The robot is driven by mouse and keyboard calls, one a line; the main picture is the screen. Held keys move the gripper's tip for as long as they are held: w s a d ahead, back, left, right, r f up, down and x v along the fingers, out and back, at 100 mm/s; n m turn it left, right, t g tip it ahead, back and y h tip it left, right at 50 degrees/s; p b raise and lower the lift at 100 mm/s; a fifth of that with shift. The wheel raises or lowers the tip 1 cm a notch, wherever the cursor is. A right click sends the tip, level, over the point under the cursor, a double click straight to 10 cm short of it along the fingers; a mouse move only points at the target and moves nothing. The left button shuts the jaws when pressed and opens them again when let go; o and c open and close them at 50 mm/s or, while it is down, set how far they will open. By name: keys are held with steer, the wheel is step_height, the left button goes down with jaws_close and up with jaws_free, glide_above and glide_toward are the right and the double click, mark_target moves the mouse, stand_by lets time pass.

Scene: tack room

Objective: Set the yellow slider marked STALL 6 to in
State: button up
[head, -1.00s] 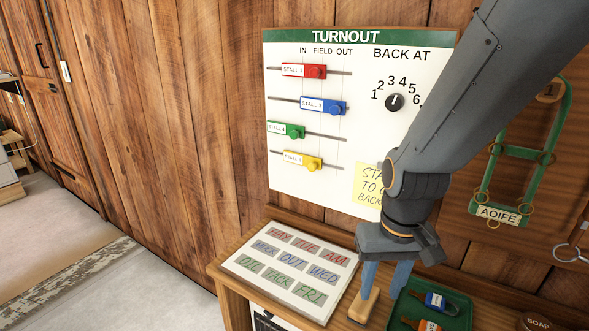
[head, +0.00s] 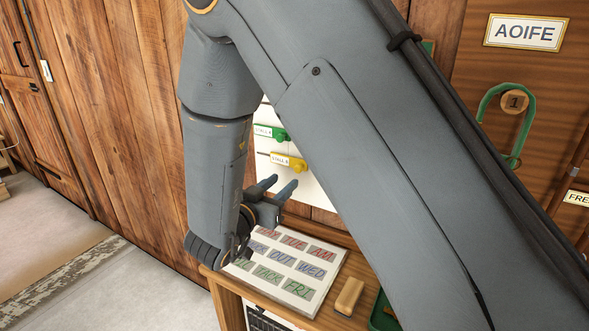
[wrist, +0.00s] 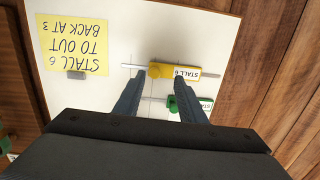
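The yellow slider (head: 290,163), with a white STALL 6 label at its left and a round knob at its right, sits on its rod low on the white board (head: 307,192). Its knob stands farther right than the green slider's. In the wrist view, which is upside down, the yellow slider (wrist: 178,72) appears at the fingertips, its knob between them in the picture. My gripper (head: 279,186) is open and empty, its fingers pointing at the board just below the slider. I see no contact. The column headings are hidden behind my arm.
The green slider (head: 271,133) is just above the yellow one. A yellow note (wrist: 65,43) reads STALL 6 TO OUT BACK AT 3. Below are a word-card board (head: 327,283) and a wooden block (head: 349,296) on the counter.

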mark_target(297, 170)
steer(key=shift+h, duration=0.5)
steer(key=x, duration=0.2)
steer(key=p+x, duration=0.1)
steer(key=x, duration=0.1)
steer(key=r+x, duration=0.1)
steer(key=x, duration=0.1)
steer(key=shift+w+d+p, duration=0.15)
steer(key=shift+d+p, duration=0.25)
steer(key=shift+d, duration=0.05)
steer(key=shift+f, duration=0.1)
steer(key=shift+c, duration=0.2)
jaws_close()
